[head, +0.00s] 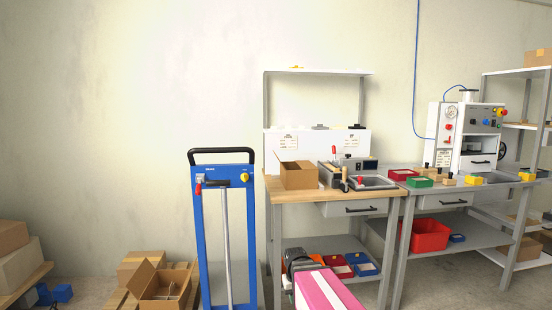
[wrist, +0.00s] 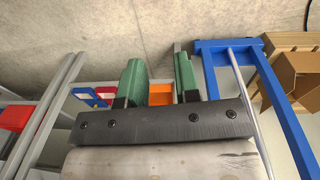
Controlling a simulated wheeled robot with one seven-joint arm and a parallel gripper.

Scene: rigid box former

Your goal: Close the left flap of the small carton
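The small brown carton (head: 300,177) stands on the left part of the wooden bench top. A flap stands up at its left and back side; the other flaps and its inside are too small to tell. My gripper (wrist: 160,84) shows in the wrist view with its two green fingers wide apart and nothing between them. It points toward the lower shelf and floor, away from the carton. The carton is not in the wrist view. I cannot make out the gripper clearly in the head view.
A blue lift frame (head: 223,235) stands left of the bench (head: 272,195). A tool tray and a red-handled clamp sit right of the carton. Another open carton (head: 163,287) is on the floor at the left. Red and blue bins (head: 361,262) lie on the lower shelf.

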